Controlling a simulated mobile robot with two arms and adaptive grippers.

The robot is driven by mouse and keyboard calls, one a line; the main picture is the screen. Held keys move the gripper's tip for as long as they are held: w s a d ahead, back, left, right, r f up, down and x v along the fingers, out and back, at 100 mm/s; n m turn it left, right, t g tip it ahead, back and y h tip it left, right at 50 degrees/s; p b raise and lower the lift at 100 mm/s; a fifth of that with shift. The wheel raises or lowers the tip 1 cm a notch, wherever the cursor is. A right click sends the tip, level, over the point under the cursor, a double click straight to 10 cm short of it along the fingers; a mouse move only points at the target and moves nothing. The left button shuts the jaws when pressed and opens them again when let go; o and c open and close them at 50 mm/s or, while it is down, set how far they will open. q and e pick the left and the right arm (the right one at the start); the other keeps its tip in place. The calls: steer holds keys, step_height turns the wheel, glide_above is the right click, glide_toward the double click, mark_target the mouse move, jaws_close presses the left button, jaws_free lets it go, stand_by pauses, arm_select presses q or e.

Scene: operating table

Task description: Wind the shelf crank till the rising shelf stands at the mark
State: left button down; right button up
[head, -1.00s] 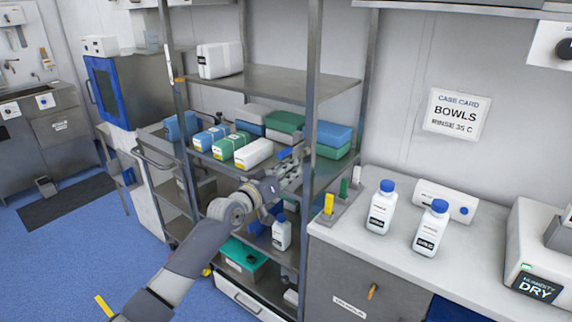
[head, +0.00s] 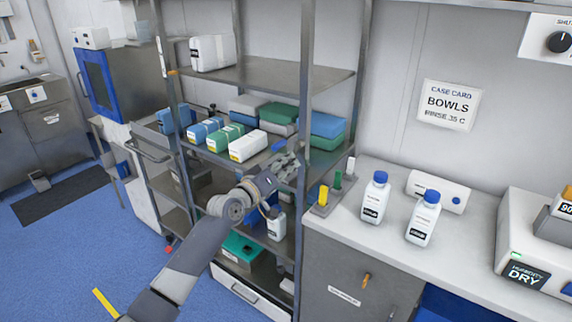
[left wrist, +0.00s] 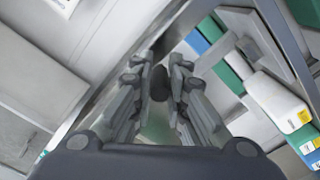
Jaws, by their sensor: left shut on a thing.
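My left gripper (head: 291,168) is at the right front post of the metal rack, just below a small blue piece (head: 279,145). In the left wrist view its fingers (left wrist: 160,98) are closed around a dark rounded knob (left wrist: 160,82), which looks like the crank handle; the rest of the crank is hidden. The middle shelf (head: 200,153) holds several packs and looks level. An upper shelf (head: 285,80) is above it. A small orange and white mark (head: 161,58) is on the left front post, well above the middle shelf. My right gripper is not in view.
A white bottle (head: 276,222) stands low in the rack, behind my left arm. Blue floor (head: 60,235) is open on the left.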

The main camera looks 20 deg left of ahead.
arm_select(q)
steer(key=c, duration=1.6)
jaws_free()
steer(key=shift+d+f, duration=0.1)
steer(key=v, duration=1.2)
